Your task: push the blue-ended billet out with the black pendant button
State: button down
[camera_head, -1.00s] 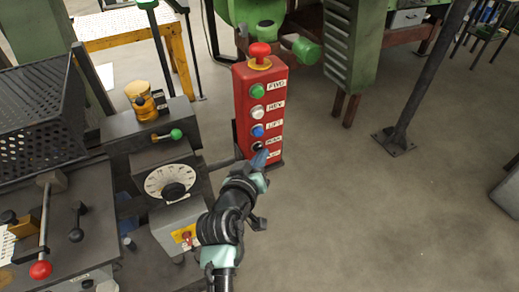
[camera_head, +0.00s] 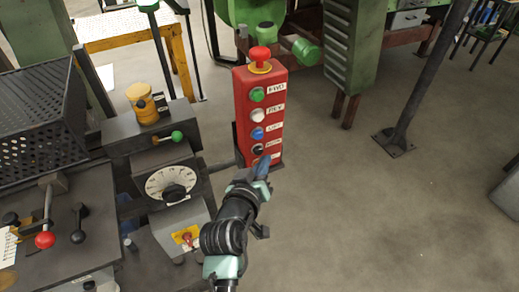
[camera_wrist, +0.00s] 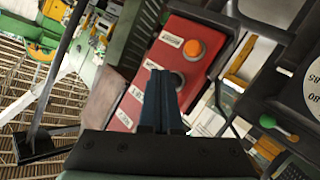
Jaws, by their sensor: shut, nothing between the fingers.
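The red pendant box (camera_head: 240,110) stands upright in the head view, with a column of buttons. The black button (camera_head: 257,150) is the lowest one, with a label beside it. My gripper (camera_head: 263,165) is just below and right of the black button; the button stays visible, and I cannot tell whether the fingertips touch the box. In the wrist view the blue fingers (camera_wrist: 161,100) are together with nothing between them. They overlap the red pendant face (camera_wrist: 130,103) there and partly cover one button. The blue-ended billet cannot be made out in either view.
Above the black button are blue (camera_head: 257,133), white (camera_head: 258,115) and green (camera_head: 257,94) buttons and a red mushroom knob (camera_head: 260,54). A machine with a dial (camera_head: 172,184) and levers stands left. Open floor (camera_head: 350,220) lies right of the pendant.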

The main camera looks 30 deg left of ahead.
jog(key=shift+d, duration=0.1)
jog(key=s+d+p, duration=0.1)
jog(key=d, duration=0.1)
jog(key=s+d+p, duration=0.1)
jog(key=s, duration=0.1)
jog(key=shift+d, duration=0.4)
dwell(2.9)
jog(key=w+d+r+m+t, duration=0.2)
jog(key=d+r+t, duration=0.15)
jog(key=r, duration=1.15)
jog(key=w+d+r+m+t, duration=0.2)
jog(key=d+r+t, duration=0.15)
jog(key=r, duration=1.05)
jog(key=s+d+r+m+t, duration=0.1)
jog(key=s+d+r+t, duration=0.1)
jog(key=s+r, duration=0.3)
jog(key=s+d+r+m+t+h, duration=0.1)
jog(key=s+d+r+t, duration=0.1)
jog(key=r, duration=1)
jog(key=s+d+r+m+t+h, duration=0.1)
jog(key=s+d+r+t, duration=0.1)
jog(key=s+d+r, duration=0.2)
jog(key=s+r, duration=0.3)
jog(key=r, duration=0.2)
jog(key=shift+s, duration=0.3)
